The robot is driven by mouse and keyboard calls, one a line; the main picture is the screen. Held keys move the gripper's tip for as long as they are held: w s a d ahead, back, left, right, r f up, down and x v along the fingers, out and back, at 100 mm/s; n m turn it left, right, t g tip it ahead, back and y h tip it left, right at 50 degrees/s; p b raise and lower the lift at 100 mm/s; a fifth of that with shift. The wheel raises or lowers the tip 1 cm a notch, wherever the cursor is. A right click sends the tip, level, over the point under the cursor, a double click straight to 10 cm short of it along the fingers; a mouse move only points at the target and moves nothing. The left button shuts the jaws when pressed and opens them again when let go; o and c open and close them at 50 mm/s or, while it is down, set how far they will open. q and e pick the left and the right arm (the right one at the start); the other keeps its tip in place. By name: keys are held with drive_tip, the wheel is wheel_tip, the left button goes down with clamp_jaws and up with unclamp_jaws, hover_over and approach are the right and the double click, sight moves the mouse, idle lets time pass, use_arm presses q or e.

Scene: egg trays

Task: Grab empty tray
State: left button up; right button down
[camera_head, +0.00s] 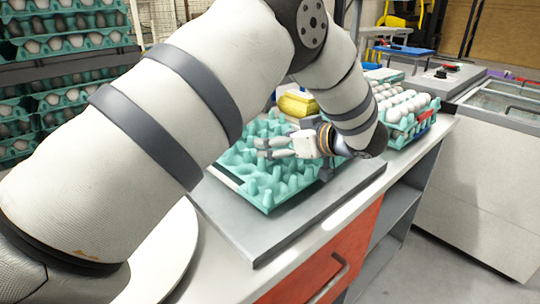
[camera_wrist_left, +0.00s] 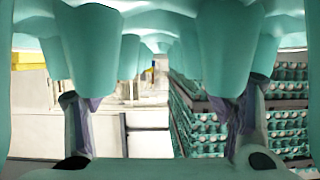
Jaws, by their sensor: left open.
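The empty teal egg tray (camera_head: 266,197) lies on a grey slab on the counter, in the middle of the head view. My left gripper (camera_head: 261,148) is at the tray's right part, fingers pointing left, low among the tray's cones. In the left wrist view the tray (camera_wrist_left: 95,40) fills the top, very close, its cones hanging around the fingers. My left gripper's fingers (camera_wrist_left: 163,110) are apart, one on each side, with no tray wall clearly clamped between them. I cannot tell whether they touch the tray. My left arm hides part of the tray. My right gripper is not in view.
A teal tray filled with white eggs (camera_head: 405,112) stands on the counter to the right. A yellow object (camera_head: 297,103) is behind the empty tray. Racks of egg trays (camera_head: 70,42) stand at left. A red drawer (camera_head: 325,262) is below the counter's front edge.

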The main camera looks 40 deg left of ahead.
use_arm(q)
drive_tip(key=shift+a+f, duration=0.2)
drive_tip(key=shift+a, duration=0.25)
drive_tip(key=c, duration=1.3)
drive_tip(key=shift+c, duration=0.2)
